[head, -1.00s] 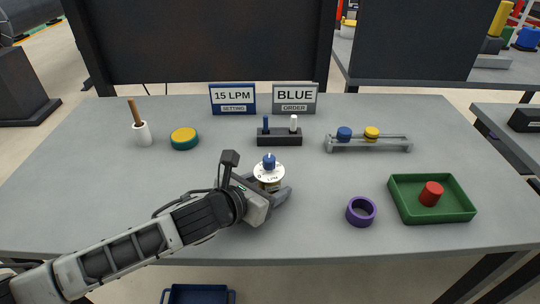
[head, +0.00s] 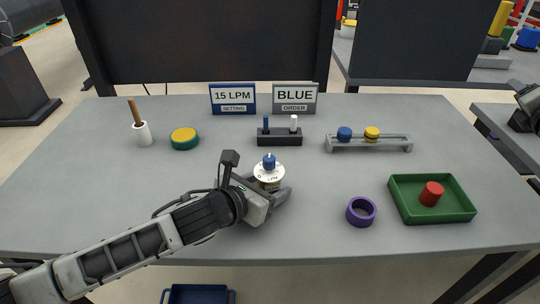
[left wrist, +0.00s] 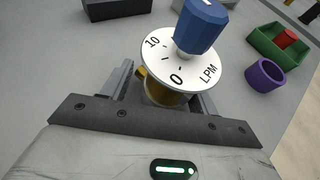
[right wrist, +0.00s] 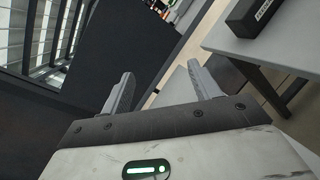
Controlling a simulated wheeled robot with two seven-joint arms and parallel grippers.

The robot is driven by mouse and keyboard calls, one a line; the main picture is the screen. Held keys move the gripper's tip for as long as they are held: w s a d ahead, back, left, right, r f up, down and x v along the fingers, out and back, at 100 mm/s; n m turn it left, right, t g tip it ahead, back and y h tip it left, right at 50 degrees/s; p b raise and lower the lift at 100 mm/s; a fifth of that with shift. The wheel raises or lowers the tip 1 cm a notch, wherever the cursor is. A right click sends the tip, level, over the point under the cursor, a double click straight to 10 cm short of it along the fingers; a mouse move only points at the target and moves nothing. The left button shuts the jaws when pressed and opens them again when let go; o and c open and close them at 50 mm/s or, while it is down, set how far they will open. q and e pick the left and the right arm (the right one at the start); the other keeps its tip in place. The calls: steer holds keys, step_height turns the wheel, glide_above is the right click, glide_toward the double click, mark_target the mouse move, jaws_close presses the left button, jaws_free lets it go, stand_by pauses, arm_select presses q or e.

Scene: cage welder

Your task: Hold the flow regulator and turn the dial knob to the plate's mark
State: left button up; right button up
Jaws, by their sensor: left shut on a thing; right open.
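The flow regulator (head: 268,182) stands on the table with a brass body, a white dial face and a blue dial knob (head: 269,160) on top. In the left wrist view the dial face (left wrist: 181,67) shows 10, 0 and LPM, and the blue knob (left wrist: 202,24) covers part of it. My left gripper (head: 272,192) is shut around the regulator's body below the dial. A blue plate (head: 232,98) reads 15 LPM, SETTING. My right gripper (right wrist: 160,92) is open and empty, away from the table top; its arm shows at the head view's right edge.
A grey BLUE ORDER plate (head: 295,98), a black block with pegs (head: 279,138) and a grey rack (head: 368,146) stand behind. A purple ring (head: 361,212) and green tray (head: 435,215) holding a red cylinder lie right. Table space between regulator and ring is clear.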

steer(key=w+a+r+n+g+y, duration=0.1)
steer(key=w+a+n+y, duration=0.25)
steer(key=a+y, duration=0.9)
steer(key=w+a+r+n+g+y, duration=0.1)
steer(key=w+a+n+g+y, duration=0.2)
steer(key=a, duration=1.8)
steer(key=n+g+h, duration=0.5)
steer(key=g+h, duration=0.5)
steer(key=g, duration=0.2)
glide_above(269, 158)
steer(key=shift+w+a+r, duration=0.1)
steer(key=shift+r, duration=0.15)
steer(key=shift+f+h, duration=0.25)
steer(key=shift+f, duration=0.1)
step_height(269, 158, down, 9)
steer(key=shift+f, duration=0.1)
